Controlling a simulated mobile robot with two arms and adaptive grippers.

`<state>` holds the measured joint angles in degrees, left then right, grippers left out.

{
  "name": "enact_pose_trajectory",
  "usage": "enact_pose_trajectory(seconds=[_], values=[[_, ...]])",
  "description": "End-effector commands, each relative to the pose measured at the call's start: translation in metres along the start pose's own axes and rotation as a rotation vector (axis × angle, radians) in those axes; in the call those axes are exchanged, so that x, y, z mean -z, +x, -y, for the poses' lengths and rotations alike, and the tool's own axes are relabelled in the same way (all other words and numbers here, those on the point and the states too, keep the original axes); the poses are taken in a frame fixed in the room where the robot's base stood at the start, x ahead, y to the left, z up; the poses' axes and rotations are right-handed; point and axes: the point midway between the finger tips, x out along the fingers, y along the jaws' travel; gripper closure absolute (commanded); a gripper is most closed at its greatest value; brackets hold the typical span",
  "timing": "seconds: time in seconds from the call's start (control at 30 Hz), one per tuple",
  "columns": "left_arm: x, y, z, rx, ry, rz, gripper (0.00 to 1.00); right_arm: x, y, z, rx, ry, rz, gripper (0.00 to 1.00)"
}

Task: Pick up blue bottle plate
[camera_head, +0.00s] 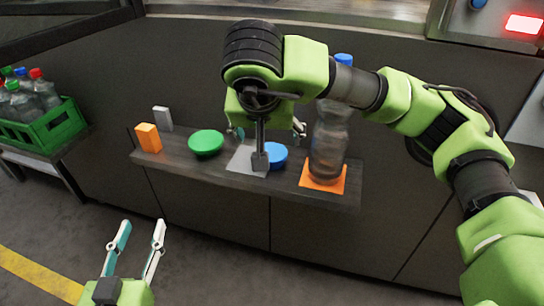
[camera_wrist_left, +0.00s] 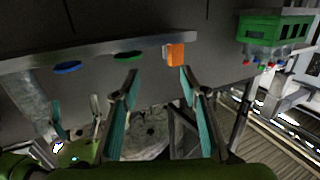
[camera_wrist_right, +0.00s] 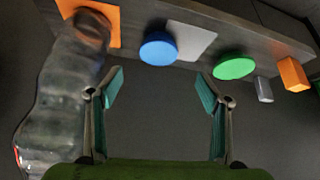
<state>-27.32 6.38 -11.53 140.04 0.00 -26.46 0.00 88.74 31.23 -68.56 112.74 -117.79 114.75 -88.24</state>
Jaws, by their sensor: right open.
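The blue round plate (camera_head: 277,156) lies on the shelf between a grey square and a clear bottle. In the head view my right gripper partly covers it. In the right wrist view the blue plate (camera_wrist_right: 158,48) is beyond and between the open fingers, not touched. My right gripper (camera_wrist_right: 160,78) is open and empty. The bottle (camera_head: 330,140), with a blue cap, stands on an orange square (camera_head: 337,184). In the right wrist view the bottle (camera_wrist_right: 62,95) is close beside the left finger. My left gripper (camera_head: 142,228) is open and empty, low in front of the shelf.
A green round plate (camera_head: 206,142), an orange block (camera_head: 148,138) and a grey block (camera_head: 163,118) are on the shelf (camera_head: 230,185) to the left. A green crate of bottles (camera_head: 50,128) stands at far left. The floor in front is clear.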

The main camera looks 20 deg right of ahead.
Motion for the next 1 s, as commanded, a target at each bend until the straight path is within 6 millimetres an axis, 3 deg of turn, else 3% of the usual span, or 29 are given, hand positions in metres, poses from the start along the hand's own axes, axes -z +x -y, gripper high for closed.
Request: enact_pose_trajectory(seconds=[0.3, 0.63, 1.0], values=[[0.062, -0.004, -0.008, -0.017, -0.007, -0.301, 0.60, -0.002, 0.046, 0.000, 0.000, 0.001, 0.005, 0.29], [0.088, -0.012, -0.011, -0.024, -0.011, -0.427, 0.60, -0.002, 0.064, -0.001, 0.001, 0.000, 0.004, 0.29], [0.144, -0.051, -0.017, -0.039, -0.025, -0.756, 0.60, -0.003, 0.102, -0.003, 0.001, 0.001, 0.005, 0.29]])
